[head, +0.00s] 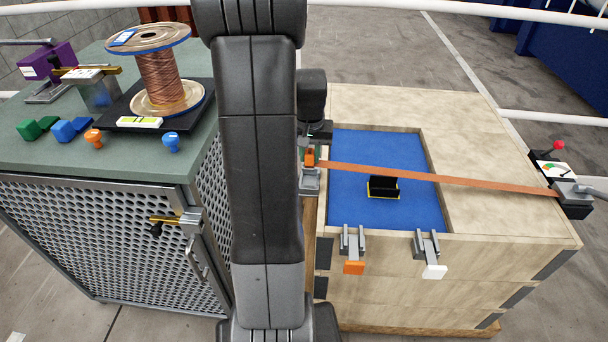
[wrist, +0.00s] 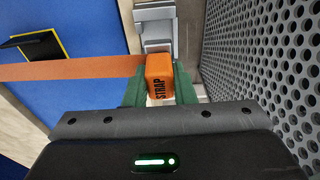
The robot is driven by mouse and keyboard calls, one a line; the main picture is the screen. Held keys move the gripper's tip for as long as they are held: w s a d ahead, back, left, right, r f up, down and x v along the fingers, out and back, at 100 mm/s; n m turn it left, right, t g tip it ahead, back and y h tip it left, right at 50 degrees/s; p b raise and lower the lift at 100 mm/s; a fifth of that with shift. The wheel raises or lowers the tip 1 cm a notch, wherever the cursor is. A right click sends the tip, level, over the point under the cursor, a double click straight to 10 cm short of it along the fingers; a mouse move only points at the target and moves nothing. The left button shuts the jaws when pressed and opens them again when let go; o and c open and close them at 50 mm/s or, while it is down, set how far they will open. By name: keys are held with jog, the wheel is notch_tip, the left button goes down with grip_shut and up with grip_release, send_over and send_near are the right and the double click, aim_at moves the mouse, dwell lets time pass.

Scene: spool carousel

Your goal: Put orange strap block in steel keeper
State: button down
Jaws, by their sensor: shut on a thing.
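The orange strap block (wrist: 158,75), lettered STRAP, sits between the green fingers of my gripper (wrist: 159,86), which is shut on it. In the head view the block (head: 310,157) shows just right of my arm, at the wooden box's left edge. An orange-brown strap (head: 440,178) runs from the block across the blue recess to a device at the far right. The steel keeper (wrist: 157,30) is a grey bracket right by the block in the wrist view; in the head view the keeper (head: 310,182) lies just below the block. I cannot tell whether the block is inside it.
The blue recess (head: 390,205) holds a black block (head: 383,187) with yellow edging. Two steel clips (head: 352,243) hang on the box's front. The green-topped cabinet (head: 70,150) at left carries a copper spool (head: 160,78); its perforated wall (wrist: 270,70) is close beside my gripper.

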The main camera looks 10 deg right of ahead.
aim_at(309, 168)
jog(key=shift+f, duration=3)
jog(key=shift+f+b, duration=0.2)
jog(key=shift+b, duration=0.1)
jog(key=c, duration=1.2)
grip_release()
jog(key=shift+r, duration=0.6)
jog(key=r, duration=0.3)
jog(key=s+r+p, duration=0.1)
jog(key=r, duration=0.7)
jog(key=shift+s+a+r, duration=0.1)
jog(key=shift+s+a, duration=0.1)
